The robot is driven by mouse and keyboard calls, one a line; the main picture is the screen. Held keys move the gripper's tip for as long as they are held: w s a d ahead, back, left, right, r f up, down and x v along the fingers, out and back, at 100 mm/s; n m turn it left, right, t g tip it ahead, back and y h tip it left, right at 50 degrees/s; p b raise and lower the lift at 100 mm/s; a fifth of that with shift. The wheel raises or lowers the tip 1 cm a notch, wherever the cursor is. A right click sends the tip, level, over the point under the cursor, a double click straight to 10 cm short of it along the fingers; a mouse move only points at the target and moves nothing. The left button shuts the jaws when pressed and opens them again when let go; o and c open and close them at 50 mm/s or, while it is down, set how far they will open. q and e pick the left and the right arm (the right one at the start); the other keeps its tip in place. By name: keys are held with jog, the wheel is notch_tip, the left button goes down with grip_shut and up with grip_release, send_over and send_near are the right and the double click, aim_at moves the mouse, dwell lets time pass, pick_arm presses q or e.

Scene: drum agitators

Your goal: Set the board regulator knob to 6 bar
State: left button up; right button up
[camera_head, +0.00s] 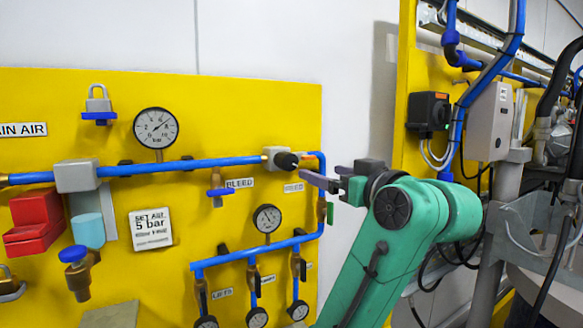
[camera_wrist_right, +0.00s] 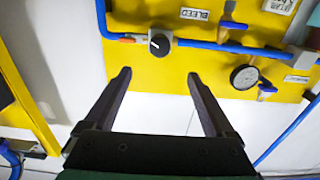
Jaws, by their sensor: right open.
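The black regulator knob (camera_head: 287,161) sits on a grey body at the right end of the upper blue pipe. It also shows in the right wrist view (camera_wrist_right: 159,43), with a pale pointer line on its face. A round pressure gauge (camera_head: 156,128) stands above the same pipe; its needle is too small to read surely. My right gripper (camera_head: 319,176) is open and empty, just right of the knob and apart from it. In the right wrist view, the knob lies beyond the gap between its fingertips (camera_wrist_right: 159,76). My left gripper is not in view.
The yellow board (camera_head: 250,100) carries a smaller gauge (camera_head: 267,218), BLEED labels, blue valves and a white placard (camera_head: 151,229) reading 5 bar. The blue pipe bends down close by the right gripper. A second yellow panel with a grey box (camera_head: 490,121) stands at right.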

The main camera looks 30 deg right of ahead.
aim_at(291, 164)
jog(key=w+p, duration=0.6)
jog(key=w, duration=0.7)
jog(key=shift+w+d, duration=0.1)
jog(key=shift+w, duration=0.3)
jog(key=shift+w+p, duration=0.35)
jog(key=shift+w, duration=0.05)
jog(key=shift+w+f, duration=0.2)
jog(key=shift+f, duration=0.05)
jog(key=c, duration=1.4)
